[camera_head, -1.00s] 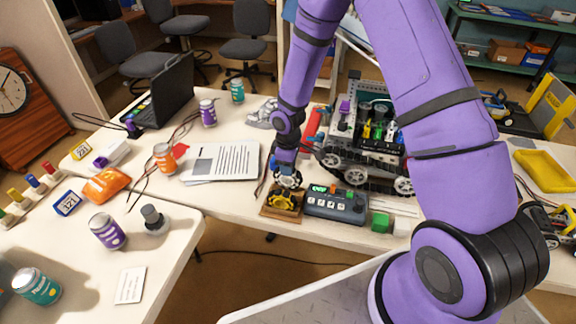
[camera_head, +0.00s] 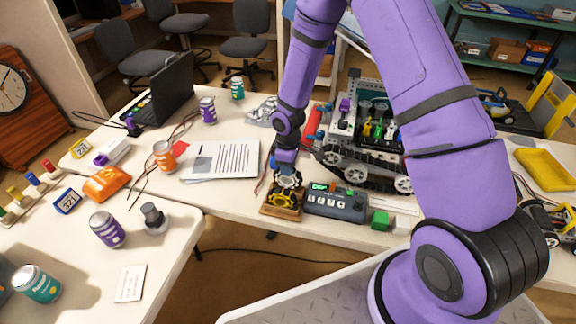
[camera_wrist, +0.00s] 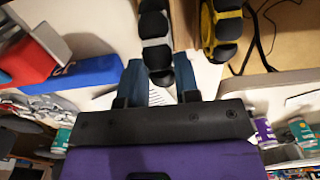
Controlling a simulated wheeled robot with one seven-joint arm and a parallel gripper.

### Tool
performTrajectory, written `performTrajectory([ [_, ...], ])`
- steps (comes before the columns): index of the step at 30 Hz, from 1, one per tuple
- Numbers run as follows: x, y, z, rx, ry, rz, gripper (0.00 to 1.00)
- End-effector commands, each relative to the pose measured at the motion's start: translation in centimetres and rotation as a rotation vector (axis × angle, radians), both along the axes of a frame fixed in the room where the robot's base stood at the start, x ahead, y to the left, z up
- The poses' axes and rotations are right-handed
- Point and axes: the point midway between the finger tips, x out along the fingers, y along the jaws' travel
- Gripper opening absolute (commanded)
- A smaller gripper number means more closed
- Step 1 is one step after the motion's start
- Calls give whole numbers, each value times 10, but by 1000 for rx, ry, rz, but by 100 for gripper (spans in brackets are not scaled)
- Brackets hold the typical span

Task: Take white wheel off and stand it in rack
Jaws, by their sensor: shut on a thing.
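My gripper (camera_wrist: 160,92) is shut on the white wheel (camera_wrist: 155,45), a wheel with a pale hub and black rollers, held edge-on between the blue fingers in the wrist view. In the head view my gripper (camera_head: 287,172) is low over the wooden rack (camera_head: 282,213) at the table's front edge. A yellow wheel (camera_head: 285,201) stands in the rack; it also shows in the wrist view (camera_wrist: 222,30), just beside the white wheel. I cannot tell whether the white wheel touches the rack. The wheeled robot (camera_head: 365,150) stands behind and to the right.
Papers (camera_head: 222,160) lie to the left. A red-and-blue object (camera_wrist: 40,60) is near the fingers in the wrist view.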

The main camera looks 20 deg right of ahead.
Motion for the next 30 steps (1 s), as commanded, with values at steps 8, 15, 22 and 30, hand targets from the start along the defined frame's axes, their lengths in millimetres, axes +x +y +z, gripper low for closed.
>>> performTrajectory([
  [8,0,0,-5,0,0,0,7],
  [15,0,0,-9,-1,1,0,7],
  [22,0,0,-10,0,0,0,7],
  [30,0,0,-11,0,0,0,7],
])
